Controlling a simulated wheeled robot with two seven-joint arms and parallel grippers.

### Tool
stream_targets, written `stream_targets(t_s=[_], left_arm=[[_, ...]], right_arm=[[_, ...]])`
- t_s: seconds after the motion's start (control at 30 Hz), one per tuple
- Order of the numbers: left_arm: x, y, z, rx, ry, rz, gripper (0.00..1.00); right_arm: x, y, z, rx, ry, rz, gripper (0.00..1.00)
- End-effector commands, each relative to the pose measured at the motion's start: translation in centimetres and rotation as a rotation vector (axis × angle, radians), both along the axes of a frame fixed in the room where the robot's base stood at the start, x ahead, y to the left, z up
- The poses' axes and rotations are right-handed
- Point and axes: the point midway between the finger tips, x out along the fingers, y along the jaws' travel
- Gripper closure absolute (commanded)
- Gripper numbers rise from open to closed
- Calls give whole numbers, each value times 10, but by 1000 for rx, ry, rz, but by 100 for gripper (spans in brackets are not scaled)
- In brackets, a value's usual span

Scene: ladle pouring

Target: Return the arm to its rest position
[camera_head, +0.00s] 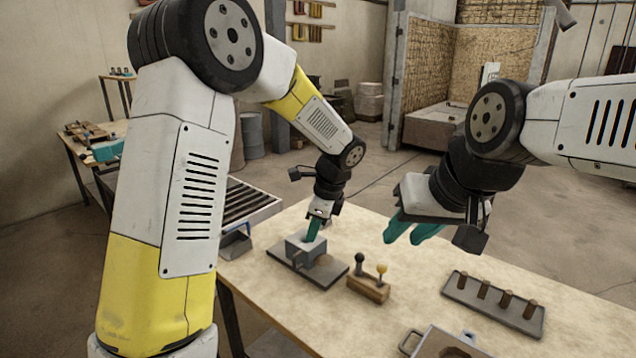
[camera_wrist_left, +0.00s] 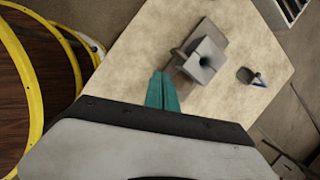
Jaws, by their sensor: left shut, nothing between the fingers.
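My left gripper (camera_head: 314,229) points down at the grey block (camera_head: 305,247) on its dark base plate, near the table's left side. Its teal fingers are together with nothing between them. In the left wrist view the shut fingers (camera_wrist_left: 161,91) show beside the block (camera_wrist_left: 207,57), which has a funnel-like hole in its top. I cannot tell from the head view whether the fingers touch the block. My right gripper (camera_head: 411,233) hangs above the table with its two teal fingers apart and empty.
A wooden stand (camera_head: 368,288) with a black knob and a yellow knob is right of the block. A grey tray (camera_head: 463,293) with several brown pegs lies further right. A grey box with a handle (camera_head: 433,345) is at the front. A roller rack (camera_head: 262,207) stands left of the table.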

Motion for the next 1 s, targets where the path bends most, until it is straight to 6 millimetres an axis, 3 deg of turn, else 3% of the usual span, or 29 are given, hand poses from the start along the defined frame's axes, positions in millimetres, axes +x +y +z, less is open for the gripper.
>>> stream_targets(t_s=[0.03, 0.1, 0.4, 0.7, 0.83, 1.0], left_arm=[[-9, 17, 22, -49, -34, 98, 100], [-25, 35, 44, -119, -70, 239, 100], [-105, 97, 115, -437, -208, 829, 100], [-189, 129, 146, -777, -291, 1372, 100], [-211, 133, 149, -886, -303, 1525, 100], [-224, 134, 150, -952, -304, 1616, 100]], right_arm=[[0, 0, 0, 0, 0, 0, 67], [0, 0, 0, 0, 0, 0, 67], [0, 0, 0, 0, 0, 0, 67], [0, 0, 0, 0, 0, 0, 67], [0, 0, 0, 0, 0, 0, 67], [0, 0, 0, 0, 0, 0, 67]])
